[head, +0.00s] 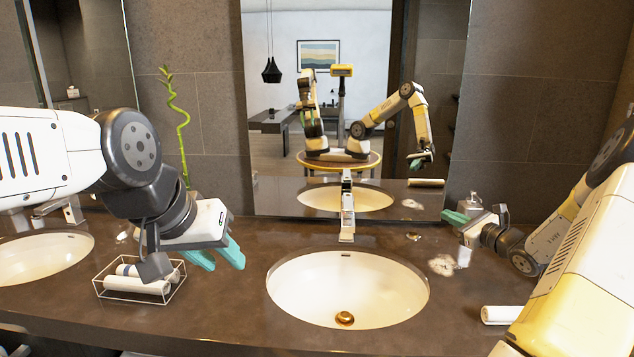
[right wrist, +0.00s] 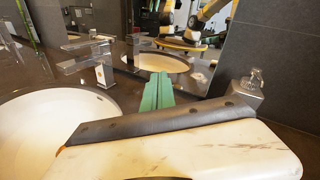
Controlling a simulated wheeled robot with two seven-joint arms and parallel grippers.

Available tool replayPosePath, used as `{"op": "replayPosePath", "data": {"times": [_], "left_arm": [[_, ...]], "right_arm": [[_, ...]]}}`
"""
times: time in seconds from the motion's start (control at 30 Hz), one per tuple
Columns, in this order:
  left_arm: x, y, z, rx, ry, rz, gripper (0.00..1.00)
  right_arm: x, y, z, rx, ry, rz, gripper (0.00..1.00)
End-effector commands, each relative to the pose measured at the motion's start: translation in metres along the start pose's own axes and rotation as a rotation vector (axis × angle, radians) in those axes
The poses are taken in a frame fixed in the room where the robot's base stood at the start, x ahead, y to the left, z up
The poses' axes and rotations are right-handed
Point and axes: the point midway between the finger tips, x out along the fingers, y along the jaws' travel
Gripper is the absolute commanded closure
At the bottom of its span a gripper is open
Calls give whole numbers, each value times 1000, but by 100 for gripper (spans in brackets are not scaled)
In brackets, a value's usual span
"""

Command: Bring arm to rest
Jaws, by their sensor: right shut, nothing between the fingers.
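My right gripper (head: 457,217) hangs over the counter to the right of the middle sink, with its teal fingers pointing left toward the mirror side. In the right wrist view its fingers (right wrist: 158,92) lie side by side, shut and empty. My left gripper (head: 222,260) is over the counter between the wire basket and the middle sink. Its teal fingers point down to the right, with a gap between the tips, and nothing shows between them.
A wire basket (head: 112,294) with rolled white towels stands under my left wrist. The middle sink (head: 300,290) has a faucet (head: 347,215) behind it. A clear dispenser (right wrist: 246,84) stands near my right gripper. A rolled towel (head: 500,315) lies at right. A mirror (head: 300,190) backs the counter.

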Motion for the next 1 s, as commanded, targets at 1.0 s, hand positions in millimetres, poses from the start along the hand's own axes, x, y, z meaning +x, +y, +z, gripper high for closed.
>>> {"op": "replayPosePath", "data": {"times": [1.0], "left_arm": [[0,0,0,0,0,0,64]], "right_arm": [[-232,322,209,-2211,-3,1177,100]]}}
